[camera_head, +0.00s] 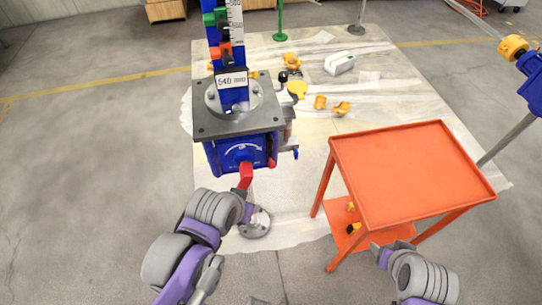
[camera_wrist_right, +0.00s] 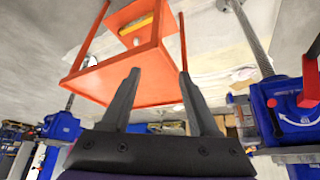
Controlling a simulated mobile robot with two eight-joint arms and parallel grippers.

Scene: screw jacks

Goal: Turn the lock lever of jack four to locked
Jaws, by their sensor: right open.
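A blue screw jack (camera_head: 240,150) stands at upper middle in the head view, with a grey top plate and a "540 mm" display (camera_head: 232,79). Its front carries a white curved arrow and a red lever (camera_head: 246,175) hanging down. No number marking it as jack four is readable. My left gripper (camera_head: 258,216) is just below the red lever; contact and its fingers are unclear. My right gripper (camera_head: 390,246) is open and empty beside the orange table's front legs. In the right wrist view, the open fingers (camera_wrist_right: 160,75) stand before the table; a blue jack with a red lever (camera_wrist_right: 309,80) shows at right.
An orange table (camera_head: 410,170) stands right of the jack, with yellow parts on its lower shelf. Yellow pieces (camera_head: 320,102) and a white box (camera_head: 339,63) lie on the floor sheet behind. Another blue jack part (camera_head: 530,85) is at the right edge. Floor at left is clear.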

